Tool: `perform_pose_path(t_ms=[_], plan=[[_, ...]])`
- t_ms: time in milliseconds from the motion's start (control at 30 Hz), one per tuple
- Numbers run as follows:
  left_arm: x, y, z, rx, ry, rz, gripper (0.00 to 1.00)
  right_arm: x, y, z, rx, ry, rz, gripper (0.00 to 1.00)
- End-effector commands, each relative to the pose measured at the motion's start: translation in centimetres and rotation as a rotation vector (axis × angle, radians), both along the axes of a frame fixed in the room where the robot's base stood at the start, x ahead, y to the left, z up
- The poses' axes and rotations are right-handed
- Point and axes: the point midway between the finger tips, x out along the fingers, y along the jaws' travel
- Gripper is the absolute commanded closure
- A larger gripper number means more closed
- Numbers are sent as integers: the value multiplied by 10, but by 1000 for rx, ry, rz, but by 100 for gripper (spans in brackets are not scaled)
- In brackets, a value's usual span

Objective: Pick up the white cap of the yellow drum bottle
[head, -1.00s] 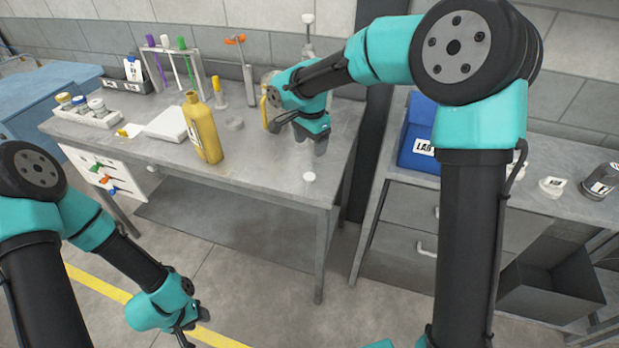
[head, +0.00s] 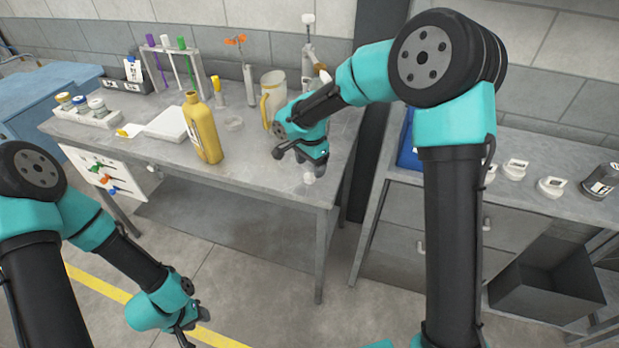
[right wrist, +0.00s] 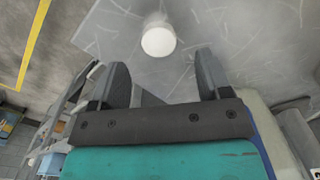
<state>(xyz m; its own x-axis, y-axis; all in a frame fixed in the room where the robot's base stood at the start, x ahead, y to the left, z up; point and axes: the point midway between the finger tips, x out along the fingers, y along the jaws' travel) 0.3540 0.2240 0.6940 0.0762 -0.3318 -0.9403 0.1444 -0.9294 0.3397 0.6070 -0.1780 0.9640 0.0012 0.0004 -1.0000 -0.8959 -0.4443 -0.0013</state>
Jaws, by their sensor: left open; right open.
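The white cap (head: 309,178) lies on the grey table near its front right edge. In the right wrist view the cap (right wrist: 158,40) sits ahead of the fingertips, roughly centred between them and not touching either finger. The yellow drum bottle (head: 203,130) stands upright without a cap, further left on the table. My right gripper (head: 316,168) is open and empty, just above the cap and partly covering it in the head view. Its two fingers show apart in the right wrist view (right wrist: 160,82). My left gripper (head: 188,336) is open and low, in front of the table.
A jug with a yellow handle (head: 272,98) stands behind my right gripper. A tube rack (head: 176,70), a white box (head: 166,124) and a jar tray (head: 88,116) occupy the table's left part. Table space between bottle and cap is clear. A second bench (head: 540,205) stands right.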

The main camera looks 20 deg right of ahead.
Motion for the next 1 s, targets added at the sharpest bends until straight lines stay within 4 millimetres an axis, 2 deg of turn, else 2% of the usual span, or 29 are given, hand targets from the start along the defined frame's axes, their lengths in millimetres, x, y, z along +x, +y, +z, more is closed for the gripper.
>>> perform_pose_path(t_ms=[100,300,767,1000], plan=[[0,0,0,0,0,0,57,-1,-1,-19,-1,5,1,29],[0,0,0,0,0,0,57,0,-1,-38,0,3,0,29],[0,0,0,0,0,0,57,0,-1,-39,0,1,0,29],[0,0,0,0,0,0,57,0,-1,-38,0,1,0,49]])
